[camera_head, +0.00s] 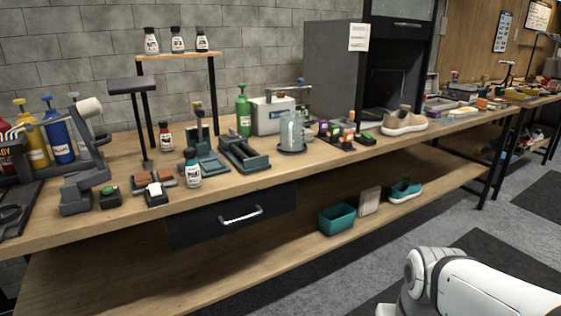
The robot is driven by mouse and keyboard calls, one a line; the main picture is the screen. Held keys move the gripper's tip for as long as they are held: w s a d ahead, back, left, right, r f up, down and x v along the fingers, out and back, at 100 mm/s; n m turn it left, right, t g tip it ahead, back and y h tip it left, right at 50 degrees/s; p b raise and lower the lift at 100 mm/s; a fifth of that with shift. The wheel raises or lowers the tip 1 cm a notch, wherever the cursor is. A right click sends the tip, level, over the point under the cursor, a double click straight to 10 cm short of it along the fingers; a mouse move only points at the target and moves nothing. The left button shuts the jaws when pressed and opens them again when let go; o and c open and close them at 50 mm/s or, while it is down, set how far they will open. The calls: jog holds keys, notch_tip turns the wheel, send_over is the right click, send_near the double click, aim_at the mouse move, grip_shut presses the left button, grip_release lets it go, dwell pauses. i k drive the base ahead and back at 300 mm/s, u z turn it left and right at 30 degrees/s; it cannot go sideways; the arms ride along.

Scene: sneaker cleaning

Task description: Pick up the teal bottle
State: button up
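A taller green bottle (243,112) with a pump-like top stands further back. My gripper is out of view; only a white part of my arm shows at the lower right, well away from the bottles.
A dark green clamp-like tool (243,154) lies right of the small bottle, and a black block with pads (152,194) sits left. A glass jar (292,132) and a beige sneaker (404,121) stand further right. A drawer (235,214) hangs below.

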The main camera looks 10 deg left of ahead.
aim_at(192, 170)
jog(key=z, duration=1)
jog(key=k, duration=1.65)
jog(key=u, duration=1.1)
jog(key=i, duration=0.8)
